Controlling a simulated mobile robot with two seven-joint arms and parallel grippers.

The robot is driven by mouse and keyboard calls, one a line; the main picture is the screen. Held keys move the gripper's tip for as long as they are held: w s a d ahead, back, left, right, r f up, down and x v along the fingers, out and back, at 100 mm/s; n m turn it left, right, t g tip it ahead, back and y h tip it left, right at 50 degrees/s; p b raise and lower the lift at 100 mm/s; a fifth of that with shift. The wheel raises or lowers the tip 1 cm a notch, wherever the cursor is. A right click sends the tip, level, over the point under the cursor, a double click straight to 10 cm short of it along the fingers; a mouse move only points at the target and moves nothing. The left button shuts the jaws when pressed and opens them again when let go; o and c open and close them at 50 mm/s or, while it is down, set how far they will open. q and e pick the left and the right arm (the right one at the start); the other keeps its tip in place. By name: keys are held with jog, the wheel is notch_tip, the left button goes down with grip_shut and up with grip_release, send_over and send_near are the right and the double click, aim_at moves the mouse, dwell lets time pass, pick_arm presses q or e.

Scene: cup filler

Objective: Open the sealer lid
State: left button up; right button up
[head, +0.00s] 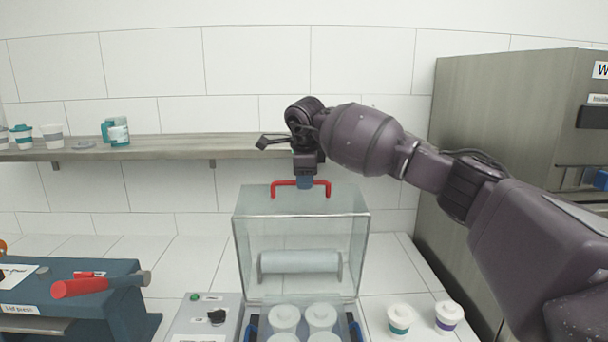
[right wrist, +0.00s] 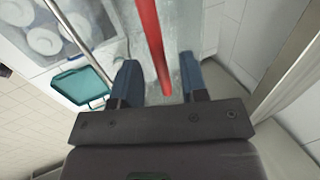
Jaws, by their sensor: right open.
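The sealer's clear, box-shaped lid (head: 300,235) stands in the middle of the head view, behind white cups (head: 284,318). A red handle (head: 322,185) is on its top. I cannot tell exactly how far the lid is raised. My right gripper (head: 305,182) points down at the handle, its blue fingers partly overlapping it. In the right wrist view the gripper (right wrist: 163,82) is open, and the red handle bar (right wrist: 152,45) runs between its two fingers without being clamped. My left gripper is not in view.
A white roller (head: 300,262) shows through the lid. A control box (head: 205,318) and a blue lid press (head: 100,310) stand to the left. A shelf (head: 180,148) runs behind; a tall metal cabinet (head: 500,110) bounds the right.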

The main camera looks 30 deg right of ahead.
jog(key=shift+f, duration=0.15)
grip_shut()
dwell(0.4)
